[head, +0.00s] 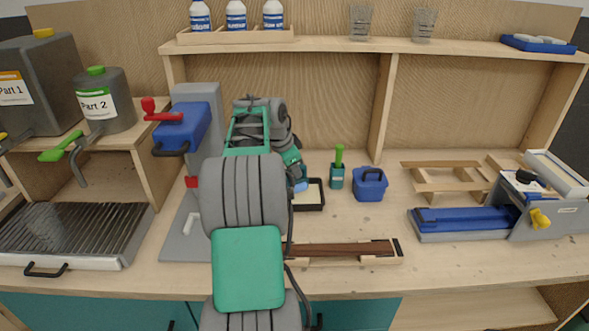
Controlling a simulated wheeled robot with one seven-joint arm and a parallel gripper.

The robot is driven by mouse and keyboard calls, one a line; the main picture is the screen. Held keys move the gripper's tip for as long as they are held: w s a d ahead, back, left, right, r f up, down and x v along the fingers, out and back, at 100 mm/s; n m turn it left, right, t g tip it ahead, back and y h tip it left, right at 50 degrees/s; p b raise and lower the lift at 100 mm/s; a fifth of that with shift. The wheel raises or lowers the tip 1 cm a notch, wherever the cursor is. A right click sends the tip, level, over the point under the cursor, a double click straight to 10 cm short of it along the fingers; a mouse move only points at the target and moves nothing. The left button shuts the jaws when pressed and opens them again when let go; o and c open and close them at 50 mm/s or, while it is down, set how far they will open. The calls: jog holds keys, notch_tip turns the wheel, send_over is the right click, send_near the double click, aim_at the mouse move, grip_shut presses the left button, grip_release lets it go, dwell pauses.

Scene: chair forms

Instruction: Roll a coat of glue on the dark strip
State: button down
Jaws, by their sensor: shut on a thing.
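The dark strip (340,252) is a long brown piece lying flat on a light wooden holder near the front of the bench, with a black end at its right. My arm hides its left end. My gripper (298,179) is beyond and above it, mostly hidden behind my arm links. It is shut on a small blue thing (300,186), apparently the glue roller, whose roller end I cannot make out. It is over or beside the left side of a black-rimmed tray (318,206) with a pale inside. I cannot tell whether roller and tray touch.
Right of the tray stand a green pot (337,182) with a green handle and a blue caddy (370,187). A wooden frame (447,186) and a blue-grey device (465,222) are farther right. A blue-headed press (183,128) stands left of my arm. Bench right of the strip is clear.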

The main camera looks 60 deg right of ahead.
jog(key=shift+a+f+b, duration=0.1)
jog(key=shift+f+b, duration=0.5)
jog(key=shift+f, duration=0.15)
dwell(1.3)
jog(key=shift+r, duration=0.1)
notch_tip(320, 180, up, 7)
jog(key=p, duration=0.5)
jog(key=shift+r, duration=0.1)
